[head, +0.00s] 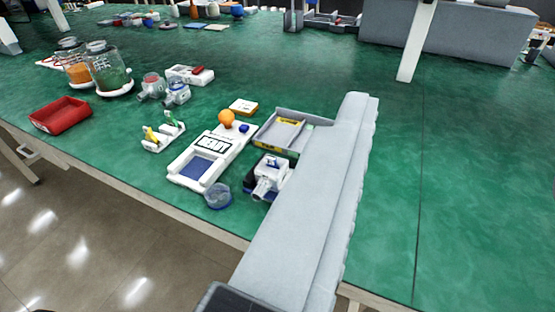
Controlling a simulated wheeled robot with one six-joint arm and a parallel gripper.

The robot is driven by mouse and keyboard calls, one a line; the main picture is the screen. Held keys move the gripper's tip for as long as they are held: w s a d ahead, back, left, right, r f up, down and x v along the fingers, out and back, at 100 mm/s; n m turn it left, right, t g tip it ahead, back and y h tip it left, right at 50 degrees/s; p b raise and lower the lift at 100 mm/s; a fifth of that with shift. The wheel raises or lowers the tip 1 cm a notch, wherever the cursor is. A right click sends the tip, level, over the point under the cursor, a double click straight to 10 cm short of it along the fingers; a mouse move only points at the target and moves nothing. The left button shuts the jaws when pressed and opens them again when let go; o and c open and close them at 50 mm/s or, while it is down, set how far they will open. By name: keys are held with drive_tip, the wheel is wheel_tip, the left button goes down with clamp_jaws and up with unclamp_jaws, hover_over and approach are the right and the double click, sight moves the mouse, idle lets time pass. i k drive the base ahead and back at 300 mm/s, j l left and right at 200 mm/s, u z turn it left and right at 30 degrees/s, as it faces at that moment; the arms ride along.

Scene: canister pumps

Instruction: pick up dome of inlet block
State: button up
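A small see-through bluish dome or cup (218,197) stands on the green table near its front edge. It looks like a loose dome, but I cannot tell for sure that it is the inlet block's dome. Right of it and apart from it is a white block with a spout (268,179) on a dark blue base, perhaps the inlet block. Two similar small units, a reddish-topped one (151,86) and a blue-and-white one (177,94), stand farther back left. A long pale grey link, which seems to be mine, crosses the right middle. No gripper fingers show.
A white panel with a blue screen (194,168) and an orange ball (226,118) stands behind the cup. A grey tray (310,118) lies right of it. A red bin (60,116) and glass canisters (108,72) are at left. The right side of the table is clear.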

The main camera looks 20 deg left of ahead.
sight(217, 196)
drive_tip(key=u, duration=0.85)
drive_tip(key=z, duration=0.3)
drive_tip(key=k+j, duration=0.1)
drive_tip(key=j, duration=0.4)
drive_tip(key=k, duration=0.05)
